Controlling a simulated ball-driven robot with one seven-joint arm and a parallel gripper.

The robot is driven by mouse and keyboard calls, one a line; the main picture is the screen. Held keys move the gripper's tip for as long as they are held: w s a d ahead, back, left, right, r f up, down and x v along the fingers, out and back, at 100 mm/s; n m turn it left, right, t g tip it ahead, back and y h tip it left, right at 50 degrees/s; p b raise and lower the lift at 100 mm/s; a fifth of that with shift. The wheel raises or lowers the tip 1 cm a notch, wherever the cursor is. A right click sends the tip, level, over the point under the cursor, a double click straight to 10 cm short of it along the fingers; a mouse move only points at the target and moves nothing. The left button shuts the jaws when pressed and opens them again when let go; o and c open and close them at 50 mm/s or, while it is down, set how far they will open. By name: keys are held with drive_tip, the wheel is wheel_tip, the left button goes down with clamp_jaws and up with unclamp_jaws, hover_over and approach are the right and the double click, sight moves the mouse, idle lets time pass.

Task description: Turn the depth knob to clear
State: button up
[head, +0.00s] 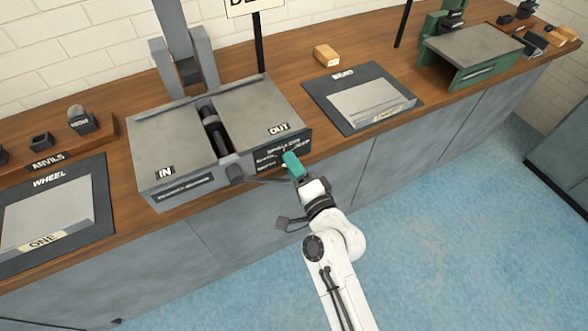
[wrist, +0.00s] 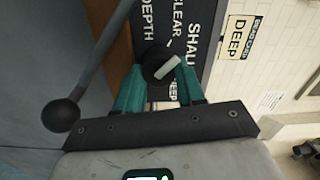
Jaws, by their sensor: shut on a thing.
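The depth knob (wrist: 152,59) is round and black with a white pointer bar, on the dark label panel (wrist: 203,40). In the wrist view the bar slants up to the right. The panel reads DEPTH, CLEAR, part of SHAL and, partly hidden by a finger, DEEP. Exactly which word the bar meets, I cannot tell. My gripper (wrist: 160,70) has its teal fingers on both sides of the knob, shut on it. In the head view my gripper (head: 291,163) is against the front of the grey machine (head: 255,100) and hides the knob.
A grey lever with a ball end (wrist: 60,115) stands close left of my gripper in the wrist view. A BEAD tray (head: 336,98) lies on the bench at right, and a WHEEL tray (head: 90,175) at left. The blue floor (head: 460,220) is clear.

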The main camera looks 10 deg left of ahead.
drive_tip(key=shift+f+n+b, duration=0.1)
drive_tip(key=shift+n+b, duration=0.35)
drive_tip(key=shift+n, duration=0.85)
drive_tip(key=shift+s, duration=0.1)
drive_tip(key=o, duration=1)
drive_tip(key=shift+o, duration=0.2)
drive_tip(key=b+v, duration=0.2)
drive_tip(key=v, duration=0.8)
drive_tip(key=shift+s+d, duration=0.25)
drive_tip(key=shift+s, duration=0.05)
